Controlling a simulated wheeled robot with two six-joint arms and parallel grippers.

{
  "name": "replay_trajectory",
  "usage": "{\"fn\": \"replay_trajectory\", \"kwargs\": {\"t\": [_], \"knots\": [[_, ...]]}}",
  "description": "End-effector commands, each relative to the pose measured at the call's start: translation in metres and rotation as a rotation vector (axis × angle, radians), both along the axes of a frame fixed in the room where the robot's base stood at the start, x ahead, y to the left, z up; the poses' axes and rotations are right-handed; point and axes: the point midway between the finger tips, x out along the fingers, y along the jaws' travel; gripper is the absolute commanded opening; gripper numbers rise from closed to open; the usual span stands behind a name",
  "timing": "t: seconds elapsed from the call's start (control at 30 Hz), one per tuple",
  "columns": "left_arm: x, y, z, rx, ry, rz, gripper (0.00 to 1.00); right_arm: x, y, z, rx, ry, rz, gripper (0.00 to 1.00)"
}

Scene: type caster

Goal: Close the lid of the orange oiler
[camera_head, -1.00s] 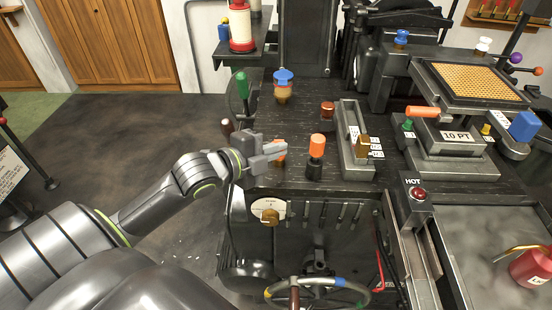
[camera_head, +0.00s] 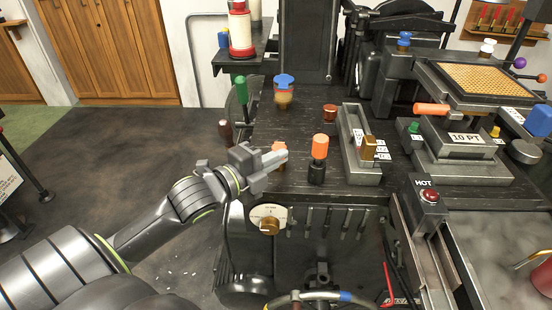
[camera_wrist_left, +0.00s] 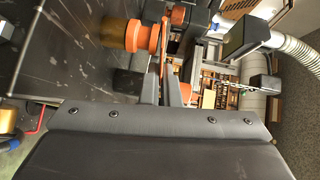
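The orange oiler (camera_head: 279,146) stands at the left front of the dark machine top in the head view, mostly hidden behind my left gripper (camera_head: 281,159). In the left wrist view the oiler's amber body and orange rim (camera_wrist_left: 137,35) show at the upper left. A thin orange lid (camera_wrist_left: 163,45) stands out beside the rim, apparently open. My left gripper's fingers (camera_wrist_left: 150,88) look close together with nothing between them, right beside the oiler. Contact with the lid cannot be told. My right gripper is in neither view.
An orange knob on a black base (camera_head: 319,147) stands just right of the gripper. A blue-capped oiler (camera_head: 284,90) is farther back, with a red-brown cap (camera_head: 329,112) to its right. A metal composing tray (camera_head: 359,155) lies farther right.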

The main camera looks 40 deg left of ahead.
Motion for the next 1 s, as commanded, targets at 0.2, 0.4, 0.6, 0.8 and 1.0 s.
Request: {"fn": "replay_trajectory", "kwargs": {"t": [0.2,0.4,0.6,0.8,1.0], "knots": [[0.0,0.0,0.0,0.001,0.001,0.001,0.23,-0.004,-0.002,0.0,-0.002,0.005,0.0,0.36],[0.0,0.0,0.0,0.0,0.001,0.001,0.24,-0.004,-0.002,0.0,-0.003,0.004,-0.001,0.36],[0.0,0.0,0.0,0.0,0.001,0.001,0.24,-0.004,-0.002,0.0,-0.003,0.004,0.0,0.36],[-0.009,0.003,0.002,0.0,0.004,0.003,0.24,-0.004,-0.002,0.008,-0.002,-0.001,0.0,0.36],[-0.032,0.008,0.006,0.002,0.007,0.0,0.24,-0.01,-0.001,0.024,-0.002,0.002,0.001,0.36]]}}
